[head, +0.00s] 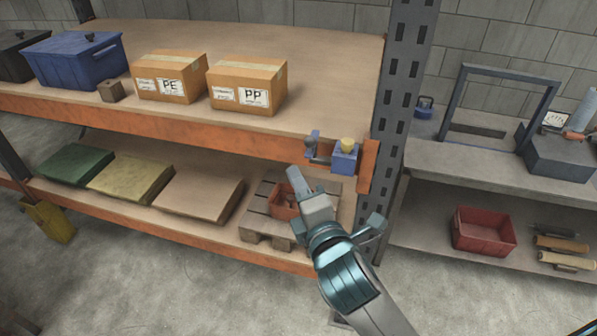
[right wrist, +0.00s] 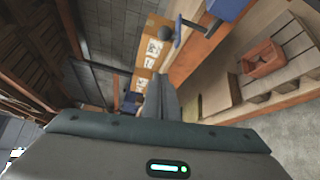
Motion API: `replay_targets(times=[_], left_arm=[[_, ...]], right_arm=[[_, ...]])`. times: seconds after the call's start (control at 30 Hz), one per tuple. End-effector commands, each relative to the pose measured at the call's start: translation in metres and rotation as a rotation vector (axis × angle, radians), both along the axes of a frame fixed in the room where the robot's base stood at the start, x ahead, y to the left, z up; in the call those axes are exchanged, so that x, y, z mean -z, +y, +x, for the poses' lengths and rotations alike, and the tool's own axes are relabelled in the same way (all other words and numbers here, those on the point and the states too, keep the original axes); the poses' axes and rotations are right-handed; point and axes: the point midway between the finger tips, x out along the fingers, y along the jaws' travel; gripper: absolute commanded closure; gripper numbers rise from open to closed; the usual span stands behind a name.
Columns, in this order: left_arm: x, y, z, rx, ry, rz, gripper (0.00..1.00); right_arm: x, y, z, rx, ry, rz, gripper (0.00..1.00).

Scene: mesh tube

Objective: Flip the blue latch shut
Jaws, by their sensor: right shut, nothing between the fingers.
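The blue latch (head: 344,160) is mounted on the orange shelf beam near the rack's right upright. A yellowish piece tops its block, and a grey-blue lever (head: 311,147) lies to its left, apart from the block. In the right wrist view the blue block (right wrist: 226,9) is at the top edge, with the lever (right wrist: 179,32) beside it. My right gripper (head: 296,177) is shut and empty, just below and left of the lever, without visible contact. Its fingers also show in the right wrist view (right wrist: 160,92). My left gripper is out of view.
The orange beam (head: 200,122) runs behind the gripper. Below is a pallet (head: 253,221) with an orange bin (head: 283,203). Cartons (head: 247,85) and a blue tote (head: 72,62) stand on the upper shelf. The perforated upright (head: 398,90) is close on the right.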

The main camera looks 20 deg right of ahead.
Motion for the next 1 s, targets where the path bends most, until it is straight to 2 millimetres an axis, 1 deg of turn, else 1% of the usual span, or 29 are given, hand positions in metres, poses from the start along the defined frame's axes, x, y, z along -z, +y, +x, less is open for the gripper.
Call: replay_targets(times=[0.03, 0.17, 0.4, 0.57, 0.6, 0.63, 0.87, 1.0], left_arm=[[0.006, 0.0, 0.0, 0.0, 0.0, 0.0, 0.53], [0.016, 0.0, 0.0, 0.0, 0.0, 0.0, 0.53], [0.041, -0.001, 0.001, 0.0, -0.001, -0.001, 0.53], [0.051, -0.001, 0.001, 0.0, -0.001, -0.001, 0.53], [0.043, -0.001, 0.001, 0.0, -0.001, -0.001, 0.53], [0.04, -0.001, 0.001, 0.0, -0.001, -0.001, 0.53], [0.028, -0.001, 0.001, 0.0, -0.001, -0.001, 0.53], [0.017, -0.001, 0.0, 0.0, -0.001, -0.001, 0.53]], right_arm=[[0.002, 0.0, 0.002, 0.002, -0.002, 0.001, 1.0], [0.004, 0.0, 0.008, 0.001, -0.003, 0.002, 1.0], [0.006, 0.0, 0.023, -0.001, -0.004, 0.0, 1.0], [0.006, 0.0, 0.048, 0.001, -0.002, 0.0, 1.0], [0.001, 0.0, 0.055, 0.001, 0.002, -0.001, 1.0], [0.001, 0.0, 0.06, 0.0, 0.002, -0.002, 1.0], [0.004, 0.0, 0.097, 0.0, 0.002, 0.0, 1.0], [-0.001, -0.018, 0.091, 0.001, 0.001, -0.001, 1.0]])
